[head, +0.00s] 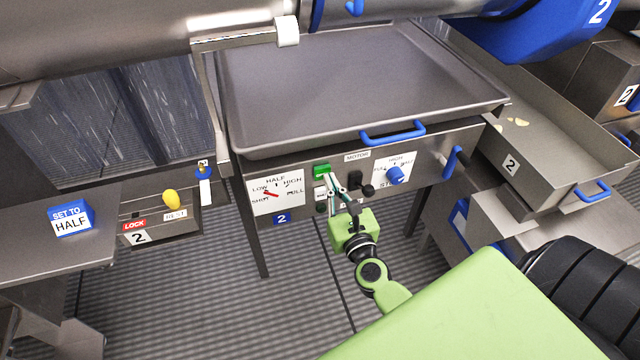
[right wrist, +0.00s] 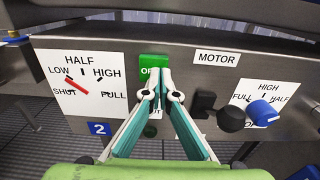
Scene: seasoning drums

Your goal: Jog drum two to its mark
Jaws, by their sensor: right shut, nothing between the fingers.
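The drum two panel (head: 335,165) carries a white dial (head: 290,203) marked SHUT, LOW, HALF, HIGH and FULL; its red pointer (right wrist: 77,86) lies to the left, near LOW and SHUT. A green button (head: 321,170) is left of the MOTOR label; it also shows in the right wrist view (right wrist: 154,63). My right gripper (head: 332,180) is shut and empty, its tips at the button's lower edge; I cannot tell if they touch it. They partly cover the button's lettering. A second, dark green button (right wrist: 150,131) is partly hidden below. My left gripper is not in view.
A black motor lever (right wrist: 230,118) and a blue knob (right wrist: 262,112) are right of my gripper. A SET TO HALF card (head: 71,219) stands on the left bench. A yellow knob (head: 171,198) is near REST. A blue-handled tray (head: 360,85) overhangs the panel.

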